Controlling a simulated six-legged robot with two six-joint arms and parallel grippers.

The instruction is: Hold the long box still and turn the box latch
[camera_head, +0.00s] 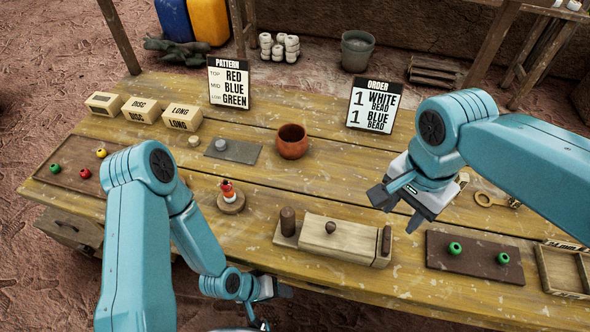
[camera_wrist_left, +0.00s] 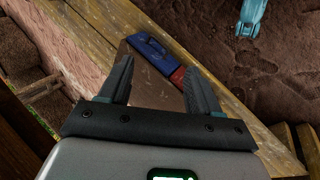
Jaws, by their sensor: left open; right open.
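The long box (camera_head: 342,243) is pale wood and lies on the front middle of the table, with a small dark knob on its lid. A dark upright piece (camera_head: 386,240) at its right end looks like the latch. A dark cylinder (camera_head: 288,221) stands at its left end. My left gripper (camera_head: 275,306) is low at the table's front edge, left of and nearer than the box, apart from it. It is open and empty in the left wrist view (camera_wrist_left: 160,85). My right gripper (camera_head: 395,209) is open and empty above the table, up and right of the box.
A dark board (camera_head: 474,268) with two green beads lies right of the box, beside an open tray (camera_head: 545,271). A ringed peg (camera_head: 231,196) and a clay bowl (camera_head: 292,141) stand behind. A blue and red object (camera_wrist_left: 158,58) shows beyond my left fingers.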

